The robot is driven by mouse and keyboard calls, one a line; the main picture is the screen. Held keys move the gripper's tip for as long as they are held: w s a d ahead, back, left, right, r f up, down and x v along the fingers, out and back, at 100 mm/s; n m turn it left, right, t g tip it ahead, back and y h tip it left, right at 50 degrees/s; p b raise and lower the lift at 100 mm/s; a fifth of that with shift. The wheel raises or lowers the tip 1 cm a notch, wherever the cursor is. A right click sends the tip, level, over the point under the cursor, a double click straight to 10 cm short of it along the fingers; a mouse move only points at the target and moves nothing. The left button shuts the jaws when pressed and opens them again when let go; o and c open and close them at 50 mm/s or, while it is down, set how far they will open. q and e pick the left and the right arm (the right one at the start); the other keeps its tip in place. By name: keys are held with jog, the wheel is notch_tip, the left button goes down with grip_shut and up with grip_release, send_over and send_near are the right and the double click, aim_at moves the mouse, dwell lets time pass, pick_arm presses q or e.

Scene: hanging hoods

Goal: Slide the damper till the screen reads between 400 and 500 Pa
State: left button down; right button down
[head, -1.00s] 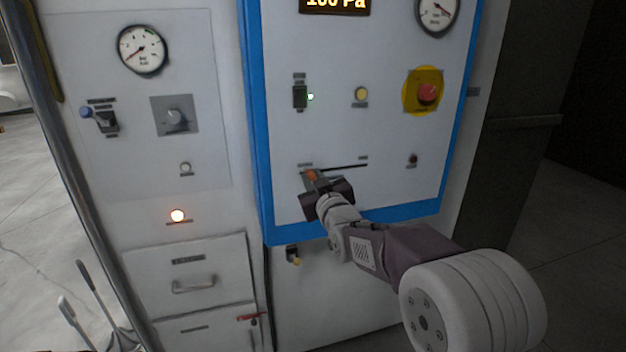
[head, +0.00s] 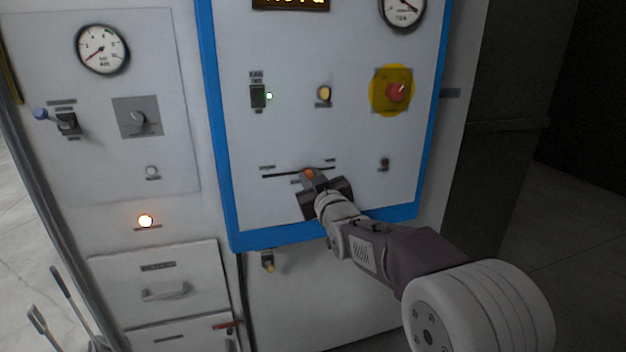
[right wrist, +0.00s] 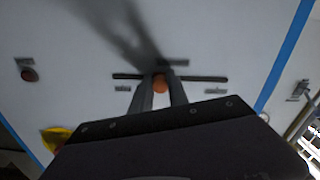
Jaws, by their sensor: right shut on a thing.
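The damper is an orange knob (head: 309,174) on a dark horizontal slot (head: 285,175) low on the blue-framed panel. It stands a little right of the slot's middle in the head view. My right gripper (head: 313,184) is shut on the knob. In the right wrist view its two fingers (right wrist: 158,95) lie on either side of the orange knob (right wrist: 160,82). The screen (head: 290,4) is cut off by the top edge of the head view; only the lower part of its yellow digits shows, too little to read surely. My left gripper is not in view.
A small dark red button (head: 384,164) is right of the slot. A drawer handle (head: 166,292) sticks out at lower left.

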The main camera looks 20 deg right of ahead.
jog(key=c, duration=1.5)
grip_release()
jog(key=shift+a, duration=0.3)
jog(key=shift+o, duration=1.2)
jog(key=shift+d, duration=0.1)
jog(key=s+d+b, duration=0.1)
jog(key=s, duration=0.8)
jog(key=shift+b, duration=0.35)
jog(key=shift+d, duration=0.1)
